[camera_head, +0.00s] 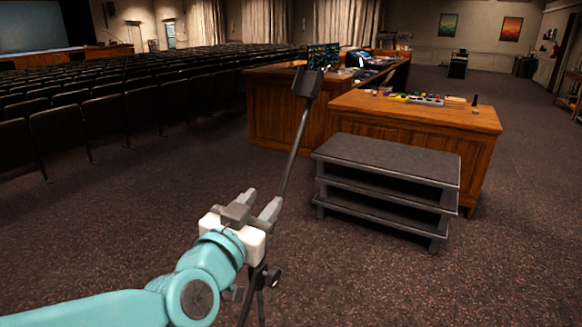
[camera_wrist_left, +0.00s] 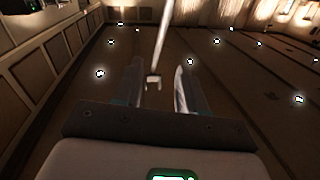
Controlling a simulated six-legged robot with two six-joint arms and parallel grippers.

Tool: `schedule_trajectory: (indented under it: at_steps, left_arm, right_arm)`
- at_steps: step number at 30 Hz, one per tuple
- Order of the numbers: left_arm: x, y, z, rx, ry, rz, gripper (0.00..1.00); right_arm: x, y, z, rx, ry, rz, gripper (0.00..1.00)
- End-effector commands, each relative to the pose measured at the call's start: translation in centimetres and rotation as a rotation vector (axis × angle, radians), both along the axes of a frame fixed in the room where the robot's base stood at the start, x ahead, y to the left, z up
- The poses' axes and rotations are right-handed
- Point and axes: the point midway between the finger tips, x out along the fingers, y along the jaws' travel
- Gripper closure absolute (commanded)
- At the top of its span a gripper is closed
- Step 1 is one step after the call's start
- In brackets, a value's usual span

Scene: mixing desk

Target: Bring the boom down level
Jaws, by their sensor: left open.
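The boom (camera_head: 296,150) is a thin dark pole on a stand. It slopes steeply upward, away from my left gripper, and carries a dark block-shaped head (camera_head: 307,83) at its top. The stand (camera_head: 262,280) shows below, partly hidden by my gripper. My left gripper (camera_head: 262,204) is open, with its fingers close to the lower part of the boom. In the left wrist view, a pale pole (camera_wrist_left: 160,45) with a small bracket end shows above and between the open fingers (camera_wrist_left: 160,92). I cannot tell whether they touch it. My right gripper is not in view.
Another wooden desk (camera_head: 285,105) is behind the boom. Rows of dark seats (camera_head: 100,110) fill the left. The carpet at lower right is clear.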

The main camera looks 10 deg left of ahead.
Motion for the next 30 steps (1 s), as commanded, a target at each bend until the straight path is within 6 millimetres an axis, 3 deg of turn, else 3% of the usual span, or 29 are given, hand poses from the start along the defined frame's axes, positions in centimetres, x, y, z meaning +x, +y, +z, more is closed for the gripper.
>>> schedule_trajectory:
  at_steps: [12,18,24,30]
  left_arm:
    - [9.5,-1.8,0.1,0.0,0.003,0.0,0.59]
    - [12.9,-2.4,0.1,-0.001,0.002,-0.001,0.59]
    - [14.3,-2.6,0.0,-0.002,0.001,0.0,0.59]
    - [14.4,-2.7,0.0,-0.002,0.0,0.0,0.59]
  right_arm:
    - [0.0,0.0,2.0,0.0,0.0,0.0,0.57]
    - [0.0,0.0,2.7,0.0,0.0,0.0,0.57]
    - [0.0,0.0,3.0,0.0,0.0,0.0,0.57]
    - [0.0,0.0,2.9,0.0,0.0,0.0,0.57]
